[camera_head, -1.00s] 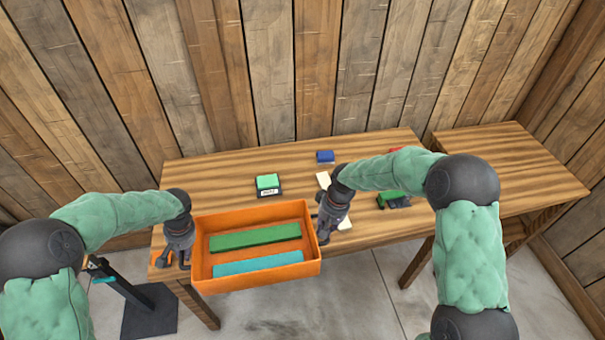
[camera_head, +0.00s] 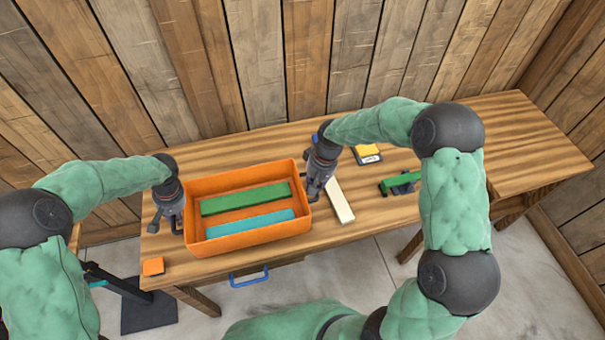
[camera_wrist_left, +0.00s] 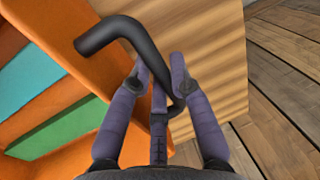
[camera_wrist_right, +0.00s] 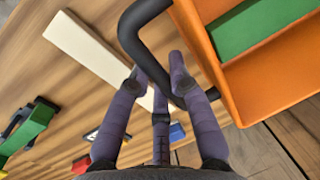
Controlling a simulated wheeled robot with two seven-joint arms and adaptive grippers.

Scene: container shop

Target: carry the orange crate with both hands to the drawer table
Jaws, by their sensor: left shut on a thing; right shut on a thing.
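The orange crate (camera_head: 243,248) is level over the left part of the wooden drawer table (camera_head: 400,215). I cannot tell whether its bottom touches the top. My left gripper (camera_head: 173,224) is shut on the black handle at its left end; this handle (camera_wrist_left: 125,35) shows in the left wrist view. My right gripper (camera_head: 316,192) is shut on the right handle (camera_wrist_right: 135,35), seen in the right wrist view. Inside the crate lie a green bar (camera_head: 245,198) and a teal bar (camera_head: 250,224). The table's blue drawer handle (camera_head: 250,278) shows below the crate.
A white bar (camera_head: 340,201) lies just right of the crate. Farther right are a yellow-topped box (camera_head: 368,152) and a green-and-black thing (camera_head: 400,184). A small orange block (camera_head: 153,266) lies near the front left corner. A plank wall stands behind; the table's right end is clear.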

